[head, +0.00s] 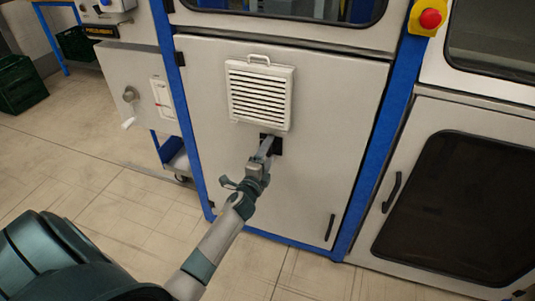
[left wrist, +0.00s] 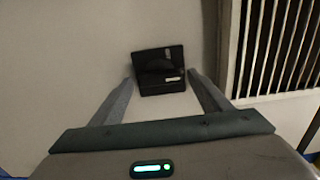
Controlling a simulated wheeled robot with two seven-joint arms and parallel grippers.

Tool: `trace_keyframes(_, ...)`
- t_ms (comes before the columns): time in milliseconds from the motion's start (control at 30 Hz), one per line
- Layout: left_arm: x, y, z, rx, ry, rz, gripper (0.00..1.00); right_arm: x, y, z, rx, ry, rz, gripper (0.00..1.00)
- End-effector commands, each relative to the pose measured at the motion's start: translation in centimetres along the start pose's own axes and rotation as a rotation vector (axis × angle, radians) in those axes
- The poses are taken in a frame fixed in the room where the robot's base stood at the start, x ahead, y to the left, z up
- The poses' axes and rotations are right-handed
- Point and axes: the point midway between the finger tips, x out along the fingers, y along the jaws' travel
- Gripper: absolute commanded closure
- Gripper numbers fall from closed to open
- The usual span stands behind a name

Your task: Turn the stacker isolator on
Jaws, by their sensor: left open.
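The stacker isolator (head: 277,148) is a small black square on the pale cabinet door, just below the louvred vent. In the head view my left gripper (head: 267,146) is in front of it and hides most of it. My right gripper is not in view.
The louvred vent (head: 260,95) with a handle on top sits above the isolator. Blue frame posts (head: 378,150) flank the door. A red stop button (head: 430,18) is at upper right. A smaller cabinet (head: 128,92) stands left. The floor in front is clear.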

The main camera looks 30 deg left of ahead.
Motion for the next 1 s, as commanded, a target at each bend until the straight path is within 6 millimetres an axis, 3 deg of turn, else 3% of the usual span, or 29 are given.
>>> trace_keyframes(367, -2.0, 0.1, 0.0, 0.0, 0.001, 0.0, 0.3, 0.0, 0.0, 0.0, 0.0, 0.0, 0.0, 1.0)
trace_keyframes(1000, -13.7, 0.2, 0.0, 0.0, 0.0, 0.002, 0.3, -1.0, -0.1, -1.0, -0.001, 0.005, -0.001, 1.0)
